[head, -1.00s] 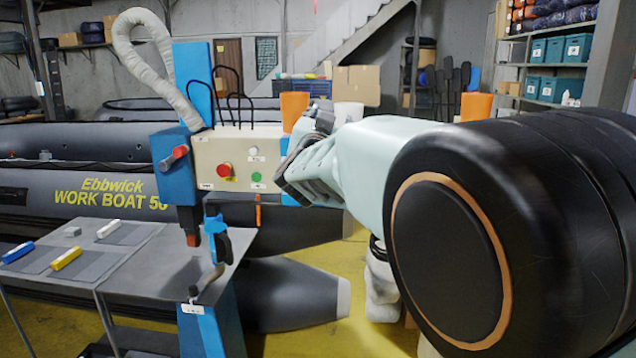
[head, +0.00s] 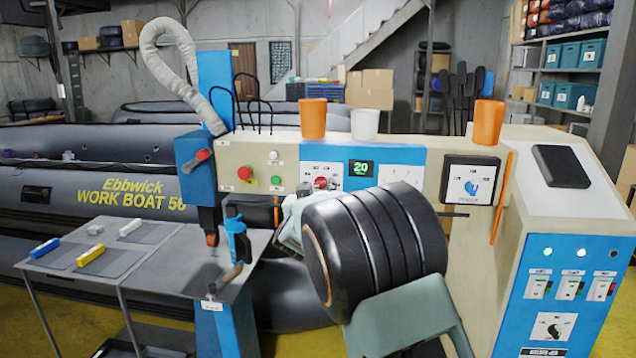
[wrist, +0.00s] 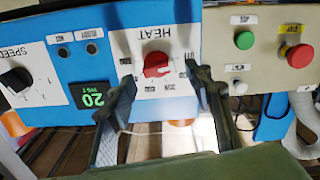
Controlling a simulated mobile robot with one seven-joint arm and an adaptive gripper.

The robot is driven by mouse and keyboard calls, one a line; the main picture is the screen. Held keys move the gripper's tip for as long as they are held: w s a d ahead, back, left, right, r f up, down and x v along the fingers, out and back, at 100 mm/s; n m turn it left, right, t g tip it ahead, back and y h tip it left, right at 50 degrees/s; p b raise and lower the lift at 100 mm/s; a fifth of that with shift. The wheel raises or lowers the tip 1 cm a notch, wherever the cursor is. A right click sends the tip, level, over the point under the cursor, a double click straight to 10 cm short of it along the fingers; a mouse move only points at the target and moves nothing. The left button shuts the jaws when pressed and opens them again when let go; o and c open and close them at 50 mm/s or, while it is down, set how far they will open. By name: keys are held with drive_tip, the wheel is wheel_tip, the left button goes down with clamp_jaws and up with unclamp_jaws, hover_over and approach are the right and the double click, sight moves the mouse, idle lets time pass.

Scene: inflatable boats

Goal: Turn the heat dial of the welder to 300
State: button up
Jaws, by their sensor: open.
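The welder's control panel (head: 408,153) is blue and white. Its red heat dial (head: 321,183) sits left of a green display (head: 361,168) that reads 20. In the wrist view, which is upside down, the heat dial (wrist: 156,64) lies under the word HEAT on a white scale plate. The dial's exact setting is too small to read. My gripper (wrist: 160,78) is open, with one finger on each side of the dial in the picture. I cannot tell whether the fingers touch it. In the head view my gripper (head: 296,205) is partly hidden by my wrist.
A speed dial (wrist: 17,80) is on the same panel. A red button (head: 244,173) and a green button (head: 276,181) sit on the beige panel to the left. Orange cups and a white cup (head: 364,124) stand on top. A table (head: 150,285) is at the left.

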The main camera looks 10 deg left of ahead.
drive_tip(key=shift+w, duration=1)
drive_tip(key=shift+c, duration=0.6)
drive_tip(key=c, duration=1)
